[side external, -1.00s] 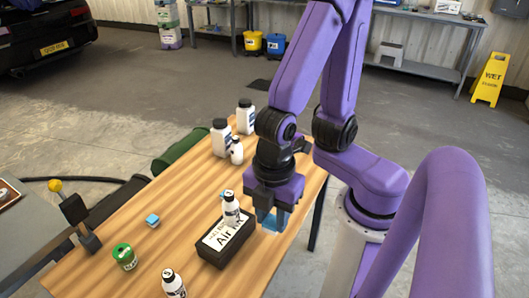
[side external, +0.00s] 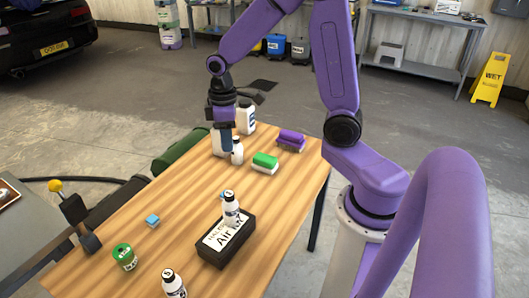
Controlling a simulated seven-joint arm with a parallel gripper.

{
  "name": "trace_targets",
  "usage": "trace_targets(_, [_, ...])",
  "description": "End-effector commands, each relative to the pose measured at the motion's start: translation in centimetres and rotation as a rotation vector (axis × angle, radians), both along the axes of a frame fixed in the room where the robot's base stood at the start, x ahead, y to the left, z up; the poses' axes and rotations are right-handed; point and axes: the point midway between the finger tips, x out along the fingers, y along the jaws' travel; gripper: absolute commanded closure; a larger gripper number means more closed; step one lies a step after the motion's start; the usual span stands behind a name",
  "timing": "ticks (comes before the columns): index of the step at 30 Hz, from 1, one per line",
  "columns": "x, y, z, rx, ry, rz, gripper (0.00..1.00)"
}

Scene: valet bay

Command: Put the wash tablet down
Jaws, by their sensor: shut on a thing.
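My gripper (side external: 226,149) points down over the far left part of the wooden table, in front of the white bottles. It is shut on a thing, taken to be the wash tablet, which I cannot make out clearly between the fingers. Its height above the table is hard to tell. A small blue block (side external: 152,221) lies on the table's left side. Another blue block (side external: 222,196) is mostly hidden behind a small white bottle (side external: 231,210) with a black cap.
A black box (side external: 225,243) lies mid-table by that bottle. A large white bottle (side external: 246,119) and a smaller one (side external: 237,153) crowd the gripper. Green (side external: 265,163) and purple (side external: 291,141) brushes lie to the right. A green tub (side external: 124,257) and bottle (side external: 173,284) stand nearer. Wood between is clear.

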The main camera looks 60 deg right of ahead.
Motion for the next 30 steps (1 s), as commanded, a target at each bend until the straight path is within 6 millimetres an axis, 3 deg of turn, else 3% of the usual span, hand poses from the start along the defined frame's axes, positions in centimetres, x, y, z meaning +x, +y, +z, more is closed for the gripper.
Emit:
trace_targets(1, [0.6,-2.0,-0.1,-0.001,0.001,-0.058,0.96])
trace_targets(7, [1.9,-9.7,-0.1,0.0,0.0,-0.256,0.96])
trace_targets(15, [0.9,-18.8,-0.3,0.0,0.001,-0.474,0.96])
trace_targets(25, [-1.4,-25.4,-0.5,0.0,0.0,-0.634,0.96])
trace_targets(30, [-1.4,-25.1,-3.7,0.002,0.006,-0.626,0.96])
